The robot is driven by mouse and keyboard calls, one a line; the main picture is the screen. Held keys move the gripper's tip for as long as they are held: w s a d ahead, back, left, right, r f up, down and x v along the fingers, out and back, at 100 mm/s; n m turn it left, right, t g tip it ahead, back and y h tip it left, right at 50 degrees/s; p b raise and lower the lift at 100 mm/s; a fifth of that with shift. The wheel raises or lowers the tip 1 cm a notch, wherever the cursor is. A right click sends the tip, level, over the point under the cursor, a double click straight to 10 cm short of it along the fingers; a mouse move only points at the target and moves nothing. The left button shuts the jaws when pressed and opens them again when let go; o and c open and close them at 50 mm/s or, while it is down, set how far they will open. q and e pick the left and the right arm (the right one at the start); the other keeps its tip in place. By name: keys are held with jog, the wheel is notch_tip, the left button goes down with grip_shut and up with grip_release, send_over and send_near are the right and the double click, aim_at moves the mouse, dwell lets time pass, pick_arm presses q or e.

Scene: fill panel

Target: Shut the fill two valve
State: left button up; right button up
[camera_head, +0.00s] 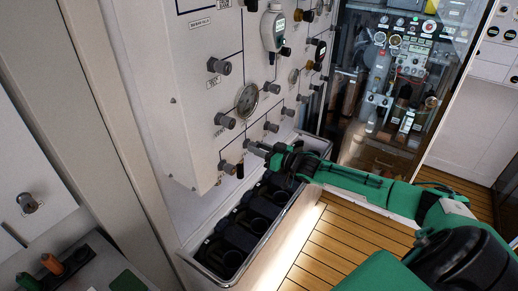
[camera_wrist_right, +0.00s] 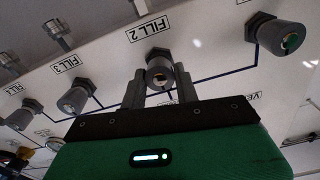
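The fill two valve (camera_wrist_right: 158,74) is a grey round knob beside the upside-down FILL 2 label (camera_wrist_right: 147,27) in the wrist view. My right gripper (camera_wrist_right: 159,84) has one finger on each side of this knob, close against it, and looks shut on it. In the head view my right gripper (camera_head: 258,147) reaches in from the right to the lower part of the white panel (camera_head: 200,110), and its fingers mostly hide the knob. My left gripper is not in view.
In the wrist view the fill three knob (camera_wrist_right: 73,99) is to the left and another grey knob (camera_wrist_right: 277,36) to the right. In the head view a round gauge (camera_head: 247,100) is above my gripper. A trough with black holders (camera_head: 230,283) runs below the panel.

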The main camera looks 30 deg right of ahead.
jog(key=o, duration=0.4)
jog(key=shift+f, duration=0.1)
jog(key=b+v, duration=0.2)
jog(key=v, duration=1.1)
jog(key=shift+s+d+b, duration=0.25)
jog(key=shift+s+b, duration=0.05)
jog(key=shift+s, duration=0.05)
dwell(0.5)
